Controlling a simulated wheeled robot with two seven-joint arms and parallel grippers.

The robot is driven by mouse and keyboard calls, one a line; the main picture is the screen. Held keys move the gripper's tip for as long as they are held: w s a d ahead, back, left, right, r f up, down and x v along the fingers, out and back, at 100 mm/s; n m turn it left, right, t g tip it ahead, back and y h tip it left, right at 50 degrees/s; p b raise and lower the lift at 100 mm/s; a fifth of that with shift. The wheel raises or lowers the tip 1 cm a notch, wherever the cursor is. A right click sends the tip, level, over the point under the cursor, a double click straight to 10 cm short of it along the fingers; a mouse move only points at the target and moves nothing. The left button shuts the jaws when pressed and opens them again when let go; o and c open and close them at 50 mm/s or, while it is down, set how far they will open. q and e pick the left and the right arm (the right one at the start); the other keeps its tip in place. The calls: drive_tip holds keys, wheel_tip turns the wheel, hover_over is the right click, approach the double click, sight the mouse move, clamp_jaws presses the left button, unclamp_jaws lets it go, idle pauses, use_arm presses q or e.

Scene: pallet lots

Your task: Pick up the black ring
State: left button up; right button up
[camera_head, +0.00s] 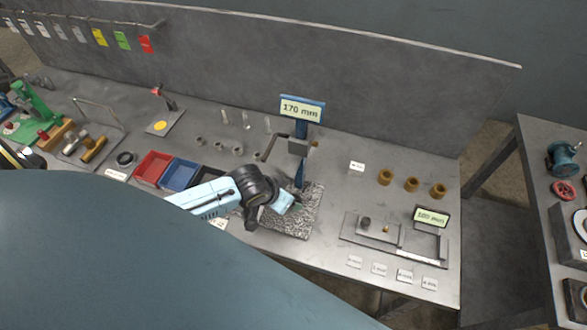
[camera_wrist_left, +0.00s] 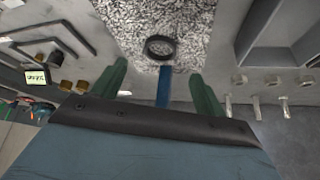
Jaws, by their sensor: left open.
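A dark ring (camera_wrist_left: 160,47) lies on the speckled granite plate (camera_wrist_left: 115,22) in the left wrist view. In the head view the granite plate (camera_head: 307,222) is at the middle of the bench, and my arm hides the ring there. My left gripper (camera_wrist_left: 158,68) is open, its two green fingers apart and empty. The ring appears beyond the fingertips, roughly centred between them. In the head view my left gripper (camera_head: 296,207) hangs over the plate. Another black ring (camera_head: 125,158) lies on the bench left of the red bin. My right gripper is not seen.
A blue gauge stand (camera_head: 302,108) reading 170 mm rises behind the plate. Red (camera_head: 152,168) and blue (camera_head: 180,173) bins stand to the left. Several brass-coloured rings (camera_head: 411,184) and a metal fixture (camera_head: 395,238) are to the right. A grey panel (camera_head: 240,70) backs the bench.

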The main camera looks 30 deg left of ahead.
use_arm(q)
drive_tip(key=shift+x, duration=2.95)
drive_tip(key=shift+s+f, duration=0.1)
drive_tip(key=shift+s, duration=0.05)
drive_tip(key=shift+c, duration=0.2)
drive_tip(key=c, duration=1.1)
